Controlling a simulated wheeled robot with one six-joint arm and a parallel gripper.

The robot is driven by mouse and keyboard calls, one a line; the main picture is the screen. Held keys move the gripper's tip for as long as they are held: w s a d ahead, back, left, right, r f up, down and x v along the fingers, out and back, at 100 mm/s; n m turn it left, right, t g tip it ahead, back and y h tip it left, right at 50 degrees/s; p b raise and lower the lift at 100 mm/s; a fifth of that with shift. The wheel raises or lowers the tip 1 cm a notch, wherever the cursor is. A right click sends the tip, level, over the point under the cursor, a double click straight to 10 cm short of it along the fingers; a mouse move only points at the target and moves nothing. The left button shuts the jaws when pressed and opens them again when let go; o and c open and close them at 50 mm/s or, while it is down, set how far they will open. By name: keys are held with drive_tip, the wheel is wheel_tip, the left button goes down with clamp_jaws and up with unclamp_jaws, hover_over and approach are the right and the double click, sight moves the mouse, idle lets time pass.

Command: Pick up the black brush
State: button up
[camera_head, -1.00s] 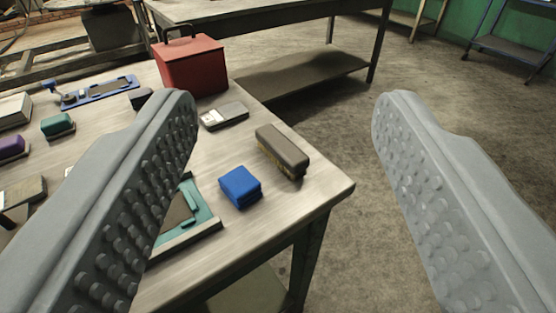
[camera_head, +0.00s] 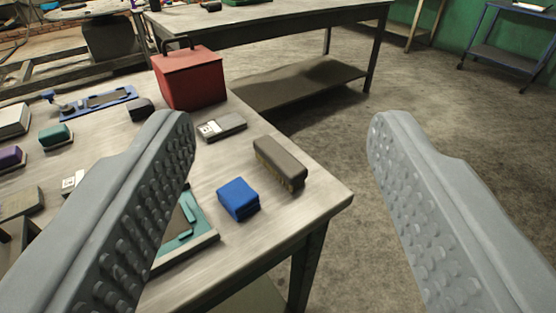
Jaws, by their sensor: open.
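A dark brush (camera_head: 280,160) with a grey-brown top and tan bristles underneath lies on the worktable near its right edge. It looks dark grey-brown rather than pure black. My gripper (camera_head: 281,122) is open, with one knobbed grey finger at the left and one at the right of the picture. The brush shows in the gap between the fingers, nearer the left one, and neither finger touches it. The left finger covers part of the table.
A blue block (camera_head: 238,198) sits close to the brush at its lower left. A grey-and-white device (camera_head: 222,127) and a red box (camera_head: 190,78) stand behind. A teal-framed tray (camera_head: 205,232) is partly hidden. Open floor lies right of the table edge (camera_head: 335,200).

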drive_tip(key=shift+o, duration=0.4)
drive_tip(key=n+g, duration=0.7)
drive_tip(key=g, duration=1)
hover_over(277, 151)
wheel_tip(277, 151, down, 6)
wheel_tip(277, 151, down, 18)
drive_tip(key=shift+r, duration=0.2)
drive_tip(key=c, duration=1.2)
wheel_tip(277, 151, up, 10)
drive_tip(key=shift+r, duration=0.1)
